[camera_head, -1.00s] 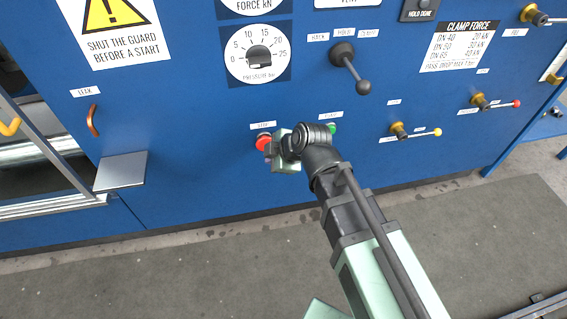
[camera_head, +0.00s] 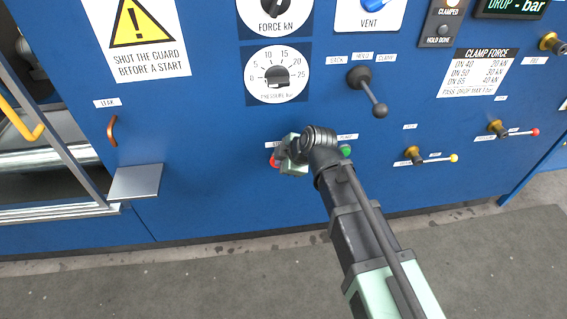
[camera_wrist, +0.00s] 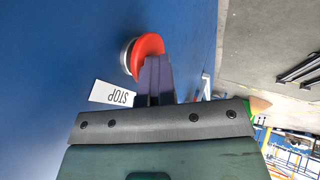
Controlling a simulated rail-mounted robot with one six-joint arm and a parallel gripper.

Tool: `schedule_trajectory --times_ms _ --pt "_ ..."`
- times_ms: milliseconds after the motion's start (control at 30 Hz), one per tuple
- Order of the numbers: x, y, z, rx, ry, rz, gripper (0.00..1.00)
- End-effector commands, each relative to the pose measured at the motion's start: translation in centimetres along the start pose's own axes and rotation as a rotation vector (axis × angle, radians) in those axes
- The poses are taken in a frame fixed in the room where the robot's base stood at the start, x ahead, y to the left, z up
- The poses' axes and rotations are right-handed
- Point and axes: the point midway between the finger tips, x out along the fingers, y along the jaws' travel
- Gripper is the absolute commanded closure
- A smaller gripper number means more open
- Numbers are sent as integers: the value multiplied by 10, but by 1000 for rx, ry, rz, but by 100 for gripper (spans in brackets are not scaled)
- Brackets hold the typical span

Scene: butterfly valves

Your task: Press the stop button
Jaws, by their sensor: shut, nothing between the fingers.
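The red stop button (camera_wrist: 148,50) stands out from the blue panel in the wrist view, beside a white label reading STOP (camera_wrist: 113,94). In the head view only part of the stop button (camera_head: 274,161) shows, at the left of my gripper (camera_head: 283,158). In the wrist view my gripper (camera_wrist: 154,66) is shut and empty, its fingertips at the button's near edge and covering part of it. I cannot tell whether the fingertips touch the button.
A green button (camera_head: 346,150) sits right of my wrist. A black-knobbed lever (camera_head: 368,88) sticks out above it. A grey shelf (camera_head: 136,181) juts out at left. Two small brass-based levers, with yellow (camera_head: 454,158) and red (camera_head: 535,132) tips, stand at right.

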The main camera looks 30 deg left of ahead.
Motion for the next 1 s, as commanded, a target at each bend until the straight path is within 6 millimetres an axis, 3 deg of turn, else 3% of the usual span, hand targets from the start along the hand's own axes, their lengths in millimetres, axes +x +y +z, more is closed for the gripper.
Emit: schedule_trajectory --times_ms 33,233,467,500,600,800,1000 --pt "3 8 0 0 0 15 100" --pt "1 5 0 0 0 15 100" --pt "-20 -28 2 3 -1 12 100" --pt "-25 -37 2 3 -1 12 100" --pt "-59 -30 -2 5 -3 12 100" --pt "-107 -32 -2 6 -2 10 100" --pt "-124 -34 1 3 -2 9 100"
